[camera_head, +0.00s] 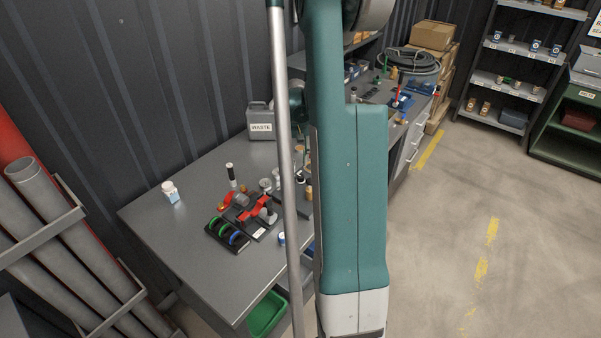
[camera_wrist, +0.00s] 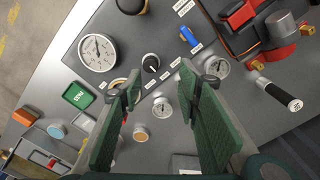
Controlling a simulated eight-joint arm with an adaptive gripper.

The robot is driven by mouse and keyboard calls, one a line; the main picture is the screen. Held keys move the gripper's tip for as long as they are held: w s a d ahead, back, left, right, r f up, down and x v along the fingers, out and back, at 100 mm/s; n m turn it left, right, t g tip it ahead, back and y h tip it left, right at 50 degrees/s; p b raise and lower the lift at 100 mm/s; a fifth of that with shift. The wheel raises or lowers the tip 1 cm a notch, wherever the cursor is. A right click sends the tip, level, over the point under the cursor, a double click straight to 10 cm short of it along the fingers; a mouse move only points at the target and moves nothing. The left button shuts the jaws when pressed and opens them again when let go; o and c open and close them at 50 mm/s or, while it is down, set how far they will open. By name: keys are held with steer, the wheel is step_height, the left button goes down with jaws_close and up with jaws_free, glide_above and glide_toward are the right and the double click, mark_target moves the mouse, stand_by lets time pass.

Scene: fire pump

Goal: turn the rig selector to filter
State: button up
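In the wrist view, a round black knob with a white mark (camera_wrist: 151,63) sits on a grey panel (camera_wrist: 75,60), with small white labels around it too small to read. It looks like the rig selector. My gripper (camera_wrist: 160,80) is open and empty, its two green fingers spread wide over the panel. The knob lies between and slightly beyond the fingertips, with no contact visible. In the head view my arm hides the gripper and most of the rig on the grey bench (camera_head: 185,235).
A large gauge (camera_wrist: 98,52), a small gauge (camera_wrist: 162,106), a blue lever (camera_wrist: 190,36) and an orange-based knob (camera_wrist: 141,133) surround the black knob.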

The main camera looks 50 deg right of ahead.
mark_target(301, 176)
steer(key=shift+s+d+f, duration=0.25)
steer(key=shift+d, duration=0.2)
steer(key=shift+s+d+f, duration=0.2)
steer(key=shift+d+f, duration=0.05)
steer(key=shift+d, duration=0.2)
steer(key=shift+f, duration=3.9)
steer(key=shift+c, duration=0.4)
steer(key=c, duration=0.8)
